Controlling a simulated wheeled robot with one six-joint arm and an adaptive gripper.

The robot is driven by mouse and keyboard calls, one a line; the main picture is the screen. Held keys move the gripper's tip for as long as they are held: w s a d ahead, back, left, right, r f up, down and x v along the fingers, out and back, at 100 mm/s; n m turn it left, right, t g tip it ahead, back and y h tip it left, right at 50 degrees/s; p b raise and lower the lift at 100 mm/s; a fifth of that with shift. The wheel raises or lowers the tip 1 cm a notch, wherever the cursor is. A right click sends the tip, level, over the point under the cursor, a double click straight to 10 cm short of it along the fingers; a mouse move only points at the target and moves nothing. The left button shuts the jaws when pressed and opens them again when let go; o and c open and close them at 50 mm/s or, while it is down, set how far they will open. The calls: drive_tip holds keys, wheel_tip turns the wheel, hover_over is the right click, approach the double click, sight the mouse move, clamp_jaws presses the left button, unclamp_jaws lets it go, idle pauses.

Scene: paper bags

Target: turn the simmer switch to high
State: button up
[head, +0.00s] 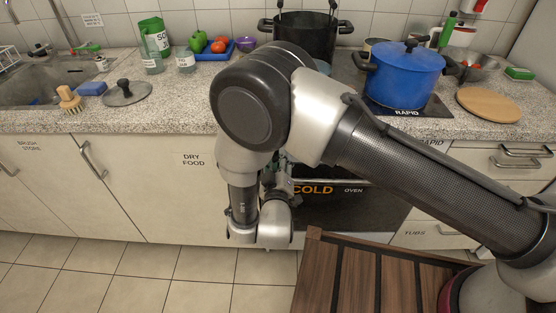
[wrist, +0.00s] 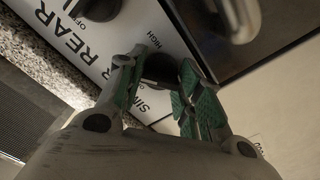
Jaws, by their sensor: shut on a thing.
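The simmer switch (wrist: 159,69) is a dark round knob on a white control panel (wrist: 118,32) in the wrist view. In the head view, my gripper (head: 277,178) is mostly hidden behind my arm at the oven front.
Another dark knob (wrist: 99,8) sits beside the "REAR" label. A metal handle (wrist: 240,17) is close to the right finger. In the head view, a blue pot (head: 404,78) and a black pot (head: 305,36) stand on the stove. A wooden slatted surface (head: 365,275) lies low in front.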

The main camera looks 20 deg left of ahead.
drive_tip(key=m, duration=0.6)
drive_tip(key=shift+f+m, duration=0.1)
drive_tip(key=shift+m, duration=0.2)
drive_tip(key=m, duration=0.6)
drive_tip(key=shift+m, duration=0.4)
drive_tip(key=o, duration=1.1)
drive_tip(key=shift+c, duration=0.2)
drive_tip(key=v, duration=1.2)
drive_tip(key=shift+s, duration=0.15)
